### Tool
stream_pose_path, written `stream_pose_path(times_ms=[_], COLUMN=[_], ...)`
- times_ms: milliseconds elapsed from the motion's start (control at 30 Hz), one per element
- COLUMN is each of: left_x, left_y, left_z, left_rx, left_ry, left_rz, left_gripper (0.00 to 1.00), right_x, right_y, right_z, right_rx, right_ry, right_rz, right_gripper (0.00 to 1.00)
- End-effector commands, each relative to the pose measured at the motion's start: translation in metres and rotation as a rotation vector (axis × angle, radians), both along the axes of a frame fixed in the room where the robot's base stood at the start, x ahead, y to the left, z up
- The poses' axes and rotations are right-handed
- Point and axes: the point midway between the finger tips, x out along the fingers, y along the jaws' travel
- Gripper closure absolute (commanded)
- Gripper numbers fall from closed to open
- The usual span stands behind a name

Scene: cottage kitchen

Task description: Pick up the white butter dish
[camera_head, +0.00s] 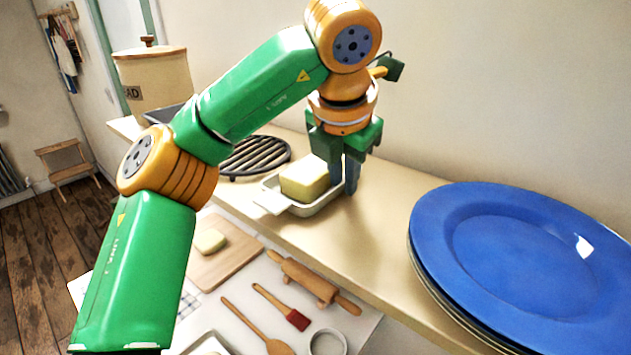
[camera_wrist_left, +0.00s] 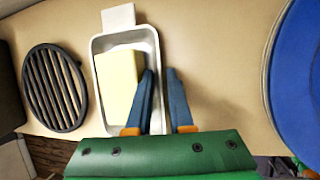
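The white butter dish (camera_head: 270,203) is a small rectangular tray with a tab handle, standing on the cream shelf. A pale yellow block of butter (camera_head: 304,178) lies in it. My left gripper (camera_head: 346,180) points down at the dish's right side. In the left wrist view, the dish (camera_wrist_left: 118,18) and butter (camera_wrist_left: 118,84) are seen from above. There my left gripper (camera_wrist_left: 160,74) is open, one finger inside the dish beside the butter and the other outside, with the dish's side wall between them. A gap shows between the fingers. My right gripper is not in view.
A black round trivet (camera_head: 254,156) lies left of the dish, a bread bin (camera_head: 155,85) farther left. A rolling pin (camera_head: 312,282), brush (camera_head: 282,306) and board (camera_head: 222,262) lie on a lower surface. The wall is close behind.

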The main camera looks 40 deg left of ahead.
Motion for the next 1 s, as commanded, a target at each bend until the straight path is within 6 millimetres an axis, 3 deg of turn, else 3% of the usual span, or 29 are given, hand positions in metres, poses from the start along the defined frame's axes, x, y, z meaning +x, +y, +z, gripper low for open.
stream_pose_path(times_ms=[633, 700, 1000], left_x=[-0.0001, -0.0001, -0.0001], left_y=[-0.0001, -0.0001, -0.0001], left_z=[-0.0047, -0.0046, -0.0046], left_rx=[0.0, 0.0, 0.0], left_ry=[0.0, 0.0, 0.0], left_rz=[-0.001, -0.001, -0.001], left_gripper=[0.8, 0.99, 1.0], right_x=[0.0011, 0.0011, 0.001], right_y=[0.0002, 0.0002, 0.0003], right_z=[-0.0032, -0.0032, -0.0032], right_rx=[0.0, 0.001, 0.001], right_ry=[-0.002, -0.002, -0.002], right_rz=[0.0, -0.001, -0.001], right_gripper=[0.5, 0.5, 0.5])
